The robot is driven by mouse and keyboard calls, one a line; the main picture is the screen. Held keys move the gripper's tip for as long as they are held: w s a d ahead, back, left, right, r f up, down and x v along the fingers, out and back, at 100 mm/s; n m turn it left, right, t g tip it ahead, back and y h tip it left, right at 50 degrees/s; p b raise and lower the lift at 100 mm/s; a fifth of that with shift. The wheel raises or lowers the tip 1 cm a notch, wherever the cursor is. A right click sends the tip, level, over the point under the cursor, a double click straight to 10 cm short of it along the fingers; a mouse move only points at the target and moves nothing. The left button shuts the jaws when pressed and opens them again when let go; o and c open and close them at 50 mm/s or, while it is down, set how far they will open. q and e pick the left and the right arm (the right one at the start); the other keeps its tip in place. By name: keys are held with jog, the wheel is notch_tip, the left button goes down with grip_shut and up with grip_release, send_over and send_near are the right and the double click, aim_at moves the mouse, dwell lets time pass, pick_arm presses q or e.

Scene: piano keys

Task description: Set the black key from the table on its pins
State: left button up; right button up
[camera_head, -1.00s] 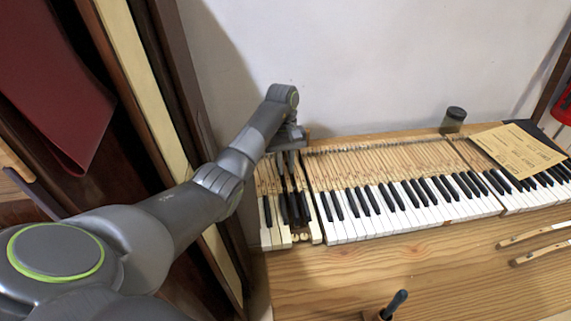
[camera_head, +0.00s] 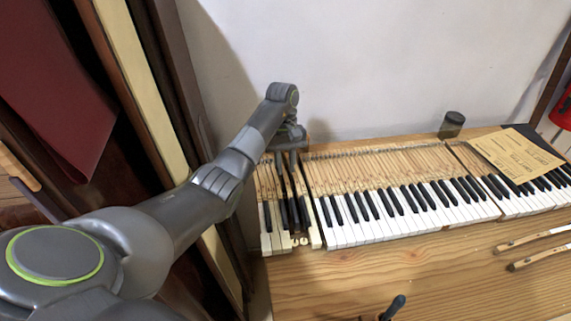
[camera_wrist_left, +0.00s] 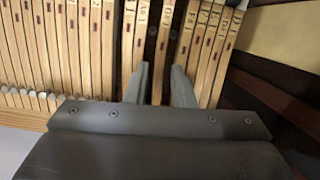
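My left gripper (camera_head: 291,165) points down over the key sticks at the left end of the keyboard (camera_head: 350,180). In the left wrist view its two fingers (camera_wrist_left: 160,82) stand apart, on either side of a pale wooden key stick (camera_wrist_left: 165,40), with dark gaps beside the stick. Black keys (camera_head: 283,214) show just in front of the gripper in the small left section. I cannot tell which of them is the task's key. No loose black key shows on the bare table. The pins under the gripper are hidden.
A jar (camera_head: 451,124) stands behind, a paper sheet (camera_head: 515,155) lies at right, and wooden strips (camera_head: 540,240) lie at far right. A wall rises behind.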

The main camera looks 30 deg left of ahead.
pick_arm(q)
jog(key=o, duration=0.4)
jog(key=p+v, duration=0.3)
jog(key=s+p+v, duration=0.1)
jog(key=p+v, duration=0.1)
jog(key=shift+d+r, duration=0.1)
jog(key=shift+d, duration=0.25)
dwell(0.5)
